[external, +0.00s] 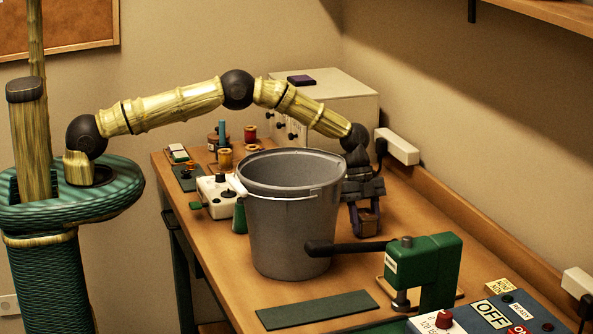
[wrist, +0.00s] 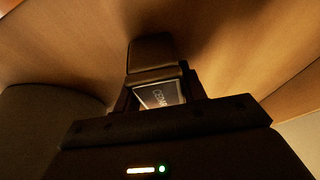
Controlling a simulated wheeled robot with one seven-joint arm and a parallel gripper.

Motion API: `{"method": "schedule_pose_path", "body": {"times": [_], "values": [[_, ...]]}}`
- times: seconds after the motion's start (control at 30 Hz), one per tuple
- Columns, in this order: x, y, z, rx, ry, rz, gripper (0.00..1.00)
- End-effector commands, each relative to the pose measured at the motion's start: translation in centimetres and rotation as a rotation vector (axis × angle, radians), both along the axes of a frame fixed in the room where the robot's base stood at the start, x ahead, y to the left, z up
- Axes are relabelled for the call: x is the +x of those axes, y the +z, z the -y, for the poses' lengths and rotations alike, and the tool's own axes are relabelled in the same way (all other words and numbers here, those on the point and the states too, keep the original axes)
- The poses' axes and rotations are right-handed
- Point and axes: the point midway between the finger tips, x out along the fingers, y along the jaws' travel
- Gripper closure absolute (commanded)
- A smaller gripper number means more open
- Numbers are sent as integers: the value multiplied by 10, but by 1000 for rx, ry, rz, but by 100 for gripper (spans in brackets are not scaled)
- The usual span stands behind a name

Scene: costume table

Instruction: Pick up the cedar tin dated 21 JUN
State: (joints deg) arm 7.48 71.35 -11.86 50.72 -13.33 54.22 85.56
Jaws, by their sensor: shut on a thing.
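My gripper (external: 366,212) points down behind the grey bucket, on its right side, and is shut on a small dark tin (external: 369,224). In the wrist view the tin (wrist: 152,52) sits between the fingers of my gripper (wrist: 160,92). Its pale-edged label shows lettering that looks like the start of "CEDAR". No date can be read on it. The tin is low over the wooden table (external: 235,291), and I cannot tell whether it touches the top.
The large grey bucket (external: 290,225) stands close to my gripper. A green hand press (external: 425,270) with a long black lever is in front. A pale cabinet (external: 340,95), thread spools (external: 250,133) and a white device (external: 215,195) stand behind. A dark green strip (external: 315,310) lies in front.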

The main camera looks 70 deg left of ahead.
Motion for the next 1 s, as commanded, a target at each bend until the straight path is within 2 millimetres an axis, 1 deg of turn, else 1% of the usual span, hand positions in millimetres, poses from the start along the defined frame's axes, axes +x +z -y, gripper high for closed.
{"method": "schedule_pose_path", "body": {"times": [0.17, 0.27, 0.5, 0.6, 0.73, 1.0], "values": [[1, 14, 0, -2, 0, 3, 82], [1, 30, 0, -1, 0, 3, 82], [0, 78, 0, -1, -1, 4, 82], [0, 91, 0, 0, 1, 2, 82], [0, 99, 0, 1, 0, 0, 82], [0, 100, 0, 1, 0, -1, 82]]}}
